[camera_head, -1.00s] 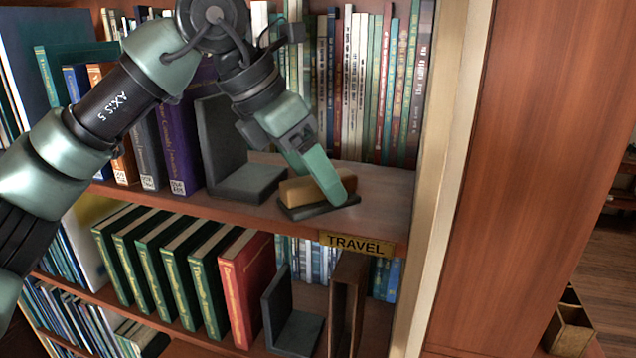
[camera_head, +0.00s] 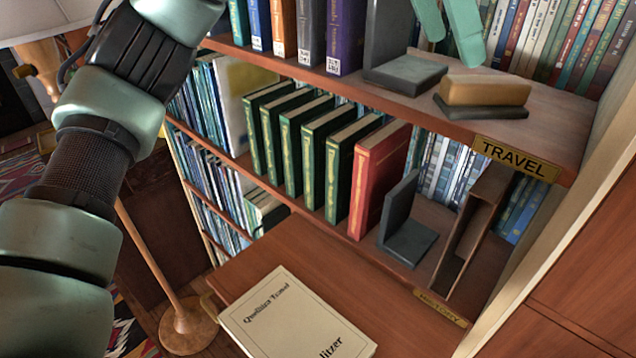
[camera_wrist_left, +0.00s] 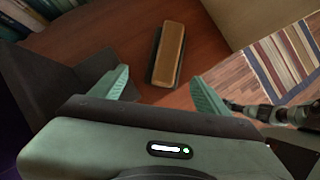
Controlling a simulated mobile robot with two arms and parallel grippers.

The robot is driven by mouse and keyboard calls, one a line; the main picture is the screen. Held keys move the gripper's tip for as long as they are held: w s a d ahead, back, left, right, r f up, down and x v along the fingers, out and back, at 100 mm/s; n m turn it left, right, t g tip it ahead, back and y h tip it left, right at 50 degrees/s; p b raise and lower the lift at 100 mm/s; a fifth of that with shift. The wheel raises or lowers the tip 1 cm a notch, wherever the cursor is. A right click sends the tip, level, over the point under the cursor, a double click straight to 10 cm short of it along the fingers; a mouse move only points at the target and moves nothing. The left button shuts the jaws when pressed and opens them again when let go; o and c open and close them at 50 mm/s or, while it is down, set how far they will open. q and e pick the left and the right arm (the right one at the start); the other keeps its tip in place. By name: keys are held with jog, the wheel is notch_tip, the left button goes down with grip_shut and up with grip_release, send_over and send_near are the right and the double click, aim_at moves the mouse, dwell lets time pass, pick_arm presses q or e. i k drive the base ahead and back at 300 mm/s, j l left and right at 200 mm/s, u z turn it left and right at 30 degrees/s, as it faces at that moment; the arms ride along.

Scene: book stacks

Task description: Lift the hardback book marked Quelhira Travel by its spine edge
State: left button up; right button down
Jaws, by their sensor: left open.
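A cream hardback book (camera_head: 296,318) lies flat on a brown wooden surface at the bottom of the head view. Its cover reads Quelhira Travel in dark letters; its lower part is cut off by the frame. My left gripper (camera_head: 454,48) is at the top of the head view, over the upper shelf and well away from the book. Its two teal fingers are apart with nothing between them. In the left wrist view the open gripper (camera_wrist_left: 158,76) points toward a tan block on a dark base (camera_wrist_left: 168,55). My right gripper does not show.
The tan block (camera_head: 487,91) sits on the upper shelf near the TRAVEL label (camera_head: 515,158), beside a grey bookend (camera_head: 405,73). Green books and a red book (camera_head: 378,180) stand on the shelf below. A wooden lamp stand (camera_head: 160,270) is left of the cream book.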

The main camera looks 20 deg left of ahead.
aim_at(280, 317)
jog(key=u, duration=0.9)
